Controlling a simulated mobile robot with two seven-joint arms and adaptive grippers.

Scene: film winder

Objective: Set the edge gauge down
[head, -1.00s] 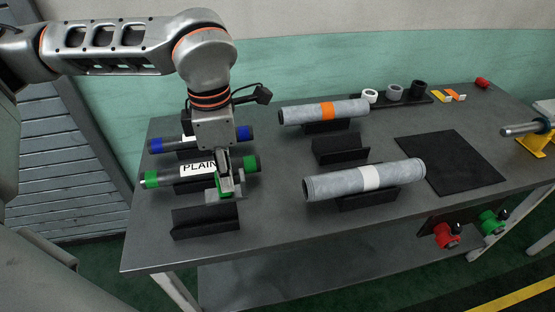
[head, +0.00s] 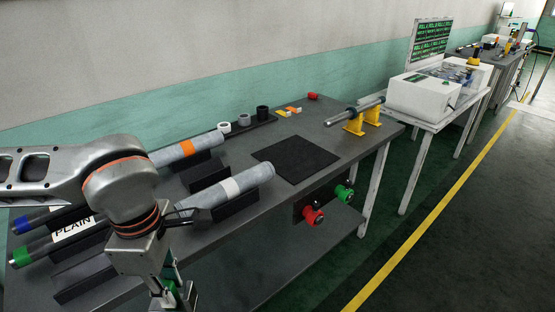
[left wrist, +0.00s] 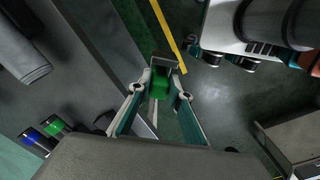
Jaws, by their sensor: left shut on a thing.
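The edge gauge shows as a green block (left wrist: 160,84) with a grey plate at its far end in the left wrist view. My left gripper (left wrist: 160,100) is shut on the green block, one finger on each side. In the head view the gripper (head: 172,290) hangs at the lower edge of the picture, by the table's front edge, and the gauge's green part (head: 168,299) shows only in part behind the fingers. In the left wrist view floor lies behind the gauge. My right gripper is not in view.
The dark table (head: 335,133) carries grey rolls (head: 228,189) on black cradles, a PLAIN-labelled core (head: 75,229) and a bare black mat (head: 296,157). Rings stand in a tray behind. A yellow-based spindle (head: 356,118) is at the right end. Red and green knobs (head: 313,215) jut from the front.

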